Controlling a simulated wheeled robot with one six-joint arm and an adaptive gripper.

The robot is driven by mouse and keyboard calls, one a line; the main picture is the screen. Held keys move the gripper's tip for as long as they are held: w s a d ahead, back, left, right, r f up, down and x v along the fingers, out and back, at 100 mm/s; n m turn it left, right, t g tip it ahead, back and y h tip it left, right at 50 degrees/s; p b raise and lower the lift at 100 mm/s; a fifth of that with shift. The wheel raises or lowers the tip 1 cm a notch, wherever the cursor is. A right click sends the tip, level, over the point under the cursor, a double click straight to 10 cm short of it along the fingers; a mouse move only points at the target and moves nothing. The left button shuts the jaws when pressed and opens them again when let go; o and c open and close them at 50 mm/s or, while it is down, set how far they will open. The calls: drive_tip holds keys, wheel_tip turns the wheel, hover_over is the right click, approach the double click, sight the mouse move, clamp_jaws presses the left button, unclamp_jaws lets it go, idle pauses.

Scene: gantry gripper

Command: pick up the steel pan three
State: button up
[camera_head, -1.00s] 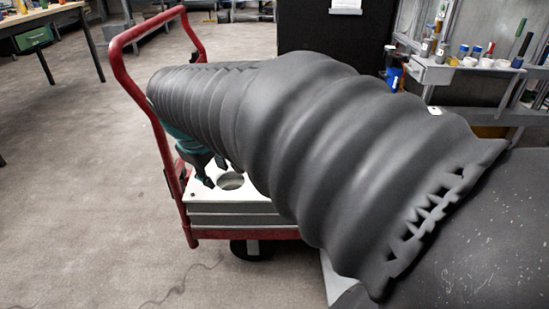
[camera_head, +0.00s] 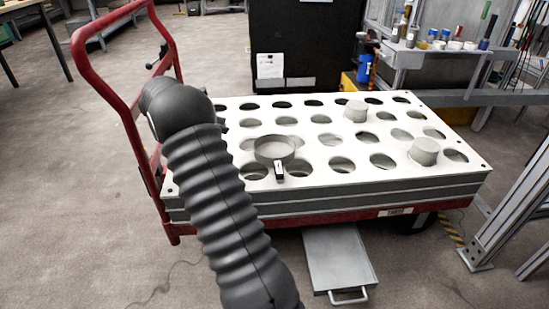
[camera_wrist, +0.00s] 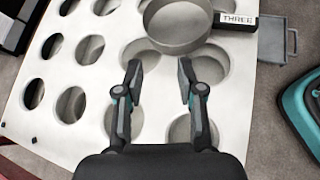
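The steel pan three (camera_head: 274,149) is a shallow round grey pan resting on the white holed top of the cart. Its short dark handle points toward the front edge in the head view. In the wrist view the pan (camera_wrist: 180,45) is at the top, and its black handle carries a label reading THREE. My gripper (camera_wrist: 160,74) is open and empty in the wrist view, its two fingertips apart just below the pan's rim in the picture.
The white board (camera_head: 330,180) has rows of round holes and lies on a red-framed cart (camera_head: 165,110). Two grey cylinders (camera_head: 355,110) (camera_head: 425,151) stand on it. A flat grey tray (camera_head: 338,255) with a handle is low at the cart's front. Metal framing (camera_head: 515,205) stands at right.

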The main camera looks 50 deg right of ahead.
drive_tip(key=n+g+h, duration=0.1)
drive_tip(key=n+h, duration=0.1)
approach(273, 137)
drive_tip(key=x, duration=0.5)
drive_tip(key=shift+d, duration=0.1)
drive_tip(key=shift+w+r, duration=0.1)
clamp_jaws()
drive_tip(key=shift+g, duration=0.3)
